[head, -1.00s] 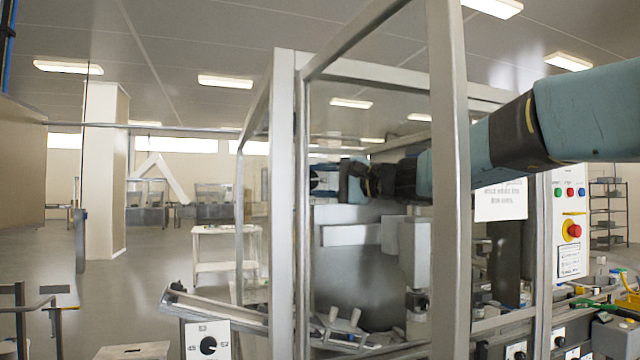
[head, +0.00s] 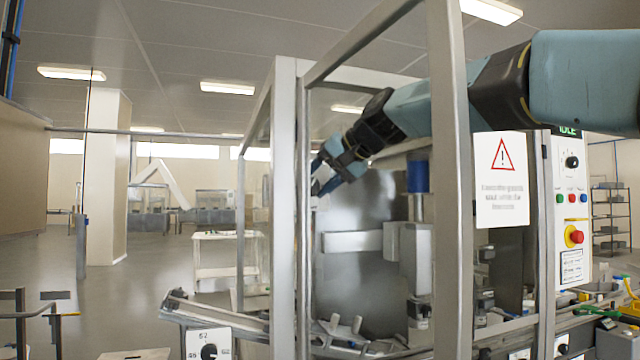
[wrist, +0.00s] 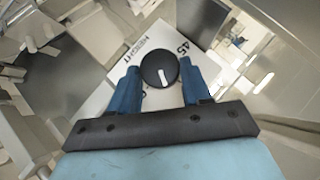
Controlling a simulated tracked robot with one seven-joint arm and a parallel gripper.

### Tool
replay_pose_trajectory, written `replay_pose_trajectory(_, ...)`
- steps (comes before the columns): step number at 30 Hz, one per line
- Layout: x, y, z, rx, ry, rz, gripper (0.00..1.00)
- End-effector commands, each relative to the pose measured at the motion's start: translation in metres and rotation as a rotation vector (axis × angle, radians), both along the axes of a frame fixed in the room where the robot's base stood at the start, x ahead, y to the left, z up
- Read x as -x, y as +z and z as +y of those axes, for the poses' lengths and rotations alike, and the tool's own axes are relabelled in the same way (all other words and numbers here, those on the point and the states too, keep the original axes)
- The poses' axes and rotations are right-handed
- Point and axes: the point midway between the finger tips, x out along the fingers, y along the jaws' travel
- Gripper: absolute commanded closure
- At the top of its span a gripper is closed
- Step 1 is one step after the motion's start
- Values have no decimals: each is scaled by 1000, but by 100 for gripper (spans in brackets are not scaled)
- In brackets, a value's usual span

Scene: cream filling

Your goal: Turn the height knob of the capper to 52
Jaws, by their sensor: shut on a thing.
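My gripper (head: 322,182) reaches into the capper's framed cage in the head view, tilted down to the left. In the wrist view its two blue fingers (wrist: 160,76) are shut on a round black knob (wrist: 159,66), one on each side. The knob has a short white mark that runs toward the bottom of the wrist view. It sits on a white plate (wrist: 115,76) printed with "HEIGHT" and a "45" at the upper right. The other scale numbers are hidden or unreadable. In the head view the frame post and my gripper hide this knob.
A grey upright post (head: 287,230) stands close to my gripper, and another post (head: 449,230) crosses before my arm. A blue-topped cylinder (head: 417,178) is right of it. Another black knob (head: 208,351) sits on a plate low at the left. A warning sign (head: 502,180) hangs at the right.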

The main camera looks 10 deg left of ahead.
Motion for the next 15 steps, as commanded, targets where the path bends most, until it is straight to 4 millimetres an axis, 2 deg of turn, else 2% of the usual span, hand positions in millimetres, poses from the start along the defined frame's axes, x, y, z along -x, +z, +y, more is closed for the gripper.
replay_pose_trajectory(6,2,-3,4,167,6,-89,83)
replay_pose_trajectory(15,3,-3,6,319,4,-180,82)
